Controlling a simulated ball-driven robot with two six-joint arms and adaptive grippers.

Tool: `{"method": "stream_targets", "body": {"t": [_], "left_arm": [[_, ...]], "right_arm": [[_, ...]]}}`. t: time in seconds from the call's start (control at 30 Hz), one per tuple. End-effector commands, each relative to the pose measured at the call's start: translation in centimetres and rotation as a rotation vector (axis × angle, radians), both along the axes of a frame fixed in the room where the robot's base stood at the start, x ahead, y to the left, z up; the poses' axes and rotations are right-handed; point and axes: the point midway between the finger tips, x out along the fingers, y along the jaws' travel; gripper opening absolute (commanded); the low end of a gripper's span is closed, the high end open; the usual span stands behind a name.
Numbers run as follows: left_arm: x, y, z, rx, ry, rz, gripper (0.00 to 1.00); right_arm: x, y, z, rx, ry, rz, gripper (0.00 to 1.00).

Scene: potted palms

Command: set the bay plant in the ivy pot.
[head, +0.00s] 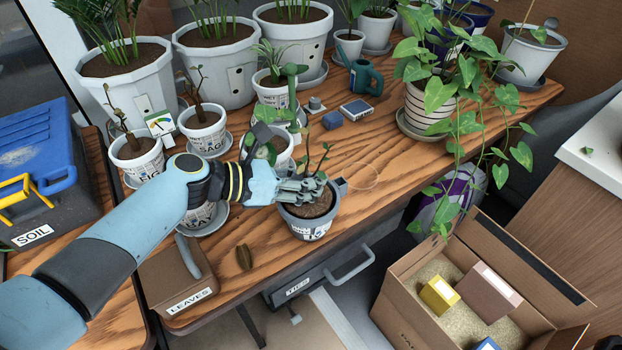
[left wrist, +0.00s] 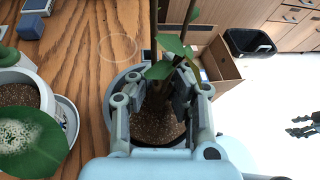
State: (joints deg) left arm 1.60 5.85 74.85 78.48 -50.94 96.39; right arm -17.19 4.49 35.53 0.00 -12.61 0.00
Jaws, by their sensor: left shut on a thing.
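My left gripper (head: 312,192) is shut on a small plant with thin brown stems and a few green leaves (head: 318,160), which I take to be the bay plant. The leaves and stems also show in the left wrist view (left wrist: 160,70), between the fingers. The plant's base is at the soil of a grey-white pot (head: 306,228) near the table's front edge. The fingers are low over this soil (left wrist: 150,127). The pot's label is partly legible, so I cannot tell whether it is the ivy pot. A dark shape at the right of the wrist view may be my right gripper (left wrist: 303,130).
Several labelled pots (head: 205,130) stand left and behind. A striped pot with a trailing vine (head: 425,110) stands to the right. A leaves box (head: 178,278) is at the front left. The table is clear around a faint ring (head: 364,177). A cardboard box (head: 405,290) is below right.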

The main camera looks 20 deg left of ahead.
Motion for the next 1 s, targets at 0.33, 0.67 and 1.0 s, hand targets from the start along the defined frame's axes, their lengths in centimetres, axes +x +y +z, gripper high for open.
{"method": "stream_targets", "body": {"t": [0.33,0.67,1.0], "left_arm": [[0.03,-0.01,-0.99,-0.001,-0.001,0.000,0.11],[-0.01,0.01,-1.01,0.000,0.000,0.000,0.33],[-0.02,0.01,-1.03,0.001,0.001,0.000,0.56]], "right_arm": [[-0.04,-0.02,-0.79,0.000,0.001,0.000,0.52],[-0.03,-0.08,-0.76,-0.001,0.001,0.000,0.52],[-0.02,-0.21,-0.75,-0.002,0.001,0.001,0.52]]}}
